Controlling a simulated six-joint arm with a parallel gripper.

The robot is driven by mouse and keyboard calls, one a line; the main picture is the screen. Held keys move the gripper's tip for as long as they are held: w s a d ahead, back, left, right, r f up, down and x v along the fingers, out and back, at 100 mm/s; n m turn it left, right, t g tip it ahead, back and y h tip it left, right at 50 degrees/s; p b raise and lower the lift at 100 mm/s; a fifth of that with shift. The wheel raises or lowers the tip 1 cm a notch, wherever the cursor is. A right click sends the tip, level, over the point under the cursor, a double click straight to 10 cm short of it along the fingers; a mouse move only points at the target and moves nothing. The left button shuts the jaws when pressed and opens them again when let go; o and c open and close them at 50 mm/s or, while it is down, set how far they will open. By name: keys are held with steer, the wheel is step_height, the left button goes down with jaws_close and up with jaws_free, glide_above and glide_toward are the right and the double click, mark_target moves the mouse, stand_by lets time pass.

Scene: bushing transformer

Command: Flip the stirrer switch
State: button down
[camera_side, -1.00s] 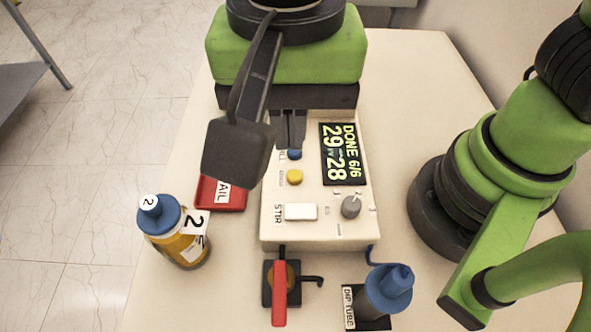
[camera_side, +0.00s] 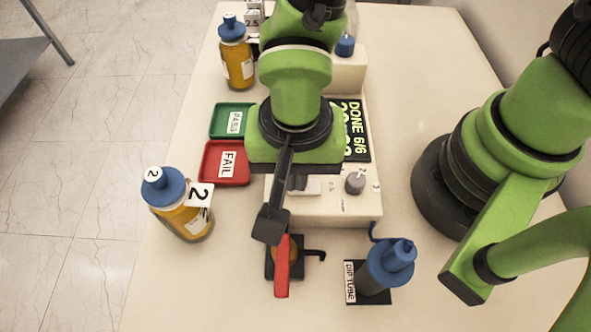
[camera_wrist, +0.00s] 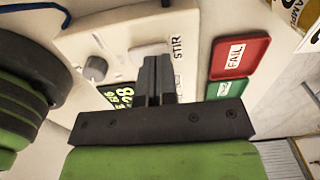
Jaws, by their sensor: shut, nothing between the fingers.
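The white stirrer switch (camera_side: 308,188) is on the sloped cream control box (camera_side: 335,207), beside a grey knob (camera_side: 355,182). My gripper (camera_side: 297,183) is shut and empty, pointing down at the switch and hiding its left part. In the wrist view the shut fingers (camera_wrist: 157,62) reach the near edge of the white switch (camera_wrist: 146,50), beside the STIR label (camera_wrist: 177,47). I cannot tell whether they touch it or which way it is tipped.
A red FAIL tray (camera_side: 224,165) and green PASS tray (camera_side: 232,121) lie left. A bottle marked 2 (camera_side: 182,207) stands nearer. A red-handled valve (camera_side: 282,268) and blue-topped dip tube (camera_side: 388,268) stand in front. Another bottle (camera_side: 236,57) is at the back.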

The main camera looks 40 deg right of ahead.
steer(key=shift+f, duration=0.6)
steer(key=shift+f, duration=0.2)
steer(key=shift+s+d+r, duration=0.35)
steer(key=shift+s+d, duration=0.15)
steer(key=shift+d, duration=0.05)
step_height(320, 180, up, 14)
stand_by(0.7)
